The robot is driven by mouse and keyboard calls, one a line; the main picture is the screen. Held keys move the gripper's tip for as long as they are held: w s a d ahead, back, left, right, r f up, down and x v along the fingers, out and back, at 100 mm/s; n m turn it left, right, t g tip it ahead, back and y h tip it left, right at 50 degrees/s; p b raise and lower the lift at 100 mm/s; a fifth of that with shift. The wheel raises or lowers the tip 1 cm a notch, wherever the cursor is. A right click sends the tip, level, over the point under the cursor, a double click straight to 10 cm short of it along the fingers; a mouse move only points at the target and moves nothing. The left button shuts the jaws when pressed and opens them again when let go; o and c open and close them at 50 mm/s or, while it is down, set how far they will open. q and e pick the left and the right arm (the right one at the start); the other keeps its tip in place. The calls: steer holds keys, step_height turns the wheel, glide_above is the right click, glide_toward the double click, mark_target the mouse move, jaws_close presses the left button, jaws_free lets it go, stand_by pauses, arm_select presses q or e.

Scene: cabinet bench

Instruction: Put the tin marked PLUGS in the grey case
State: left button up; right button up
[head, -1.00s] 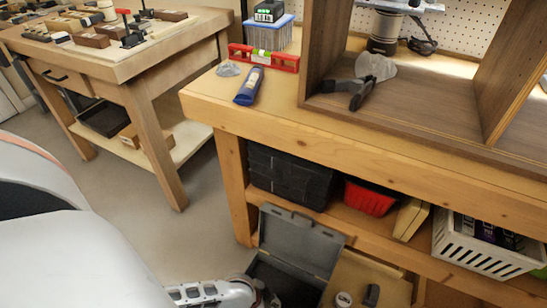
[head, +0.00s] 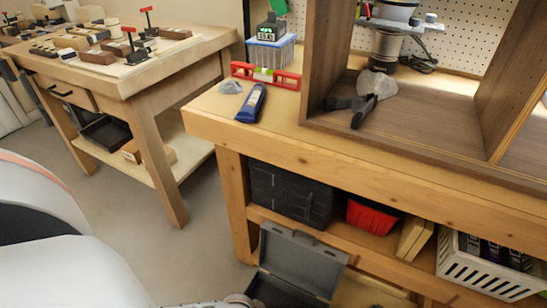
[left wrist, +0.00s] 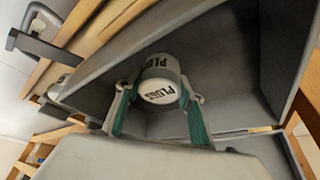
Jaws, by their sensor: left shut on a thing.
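The grey case (head: 301,266) stands open on the floor at the front of the workbench in the head view, its lid raised; its lower part is cut off by the bottom edge. In the left wrist view the case's grey walls (left wrist: 226,55) surround the tin. The PLUGS tin (left wrist: 160,70) is white with black lettering on its top and side. My left gripper (left wrist: 160,91) is shut on it, with a teal-padded finger on each side. I cannot tell whether the tin touches the case floor. In the head view only part of my left arm shows. My right gripper is not in view.
The workbench (head: 330,150) stands above the case. Its lower shelf holds a black case (head: 290,193), a red bin (head: 371,217) and a white basket (head: 490,272). A second bench (head: 150,65) is at the left, with open floor between.

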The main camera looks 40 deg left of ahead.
arm_select(q)
steer(key=o, duration=1.3)
steer(key=shift+s+r, duration=0.1)
steer(key=v, duration=1.2)
steer(key=shift+w, duration=0.25)
